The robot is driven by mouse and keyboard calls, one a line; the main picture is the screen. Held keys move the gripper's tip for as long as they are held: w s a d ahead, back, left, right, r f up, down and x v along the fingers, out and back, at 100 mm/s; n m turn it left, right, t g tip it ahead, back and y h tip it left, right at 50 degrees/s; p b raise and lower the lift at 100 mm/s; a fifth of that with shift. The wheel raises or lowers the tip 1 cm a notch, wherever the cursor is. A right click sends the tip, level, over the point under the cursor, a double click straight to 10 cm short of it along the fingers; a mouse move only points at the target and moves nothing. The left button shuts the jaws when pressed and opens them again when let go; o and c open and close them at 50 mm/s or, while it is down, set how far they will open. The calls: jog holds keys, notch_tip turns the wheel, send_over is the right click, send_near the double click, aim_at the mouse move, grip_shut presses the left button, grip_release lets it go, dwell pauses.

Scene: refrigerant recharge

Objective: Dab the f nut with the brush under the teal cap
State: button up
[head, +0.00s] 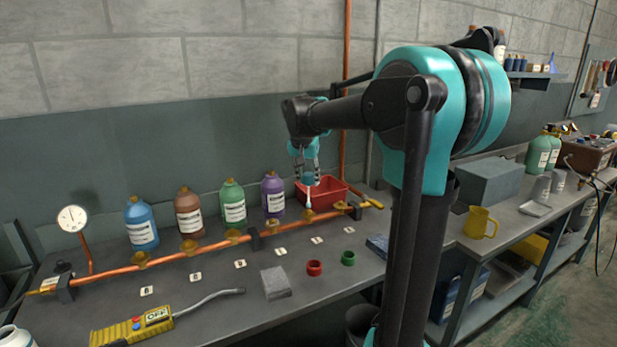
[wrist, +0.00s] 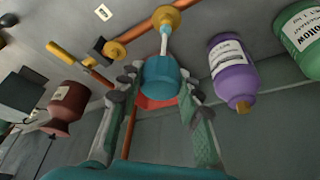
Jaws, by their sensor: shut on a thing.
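My gripper (head: 304,166) is shut on the teal cap (head: 308,179), which also shows between the fingers in the wrist view (wrist: 161,76). A pale brush (wrist: 165,40) extends from the cap; in the head view it points down at the copper pipe. Its tip is at or very near a brass nut (wrist: 166,17); I cannot tell whether they touch. In the head view this nut (head: 306,213) is toward the pipe's right end. Another brass nut (head: 341,206) lies to its right. The letters on the small labels (head: 317,240) are too small to read.
Blue (head: 142,225), brown (head: 189,215), green (head: 232,207) and purple (head: 272,196) bottles stand behind the copper pipe (head: 110,270). A red bin (head: 330,194) is close behind my gripper. A grey block (head: 275,283) and red and green rings lie in front.

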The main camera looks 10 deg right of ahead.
jog(key=shift+f, duration=0.5)
dwell(1.2)
jog(key=shift+r, duration=0.1)
jog(key=shift+r, duration=3.45)
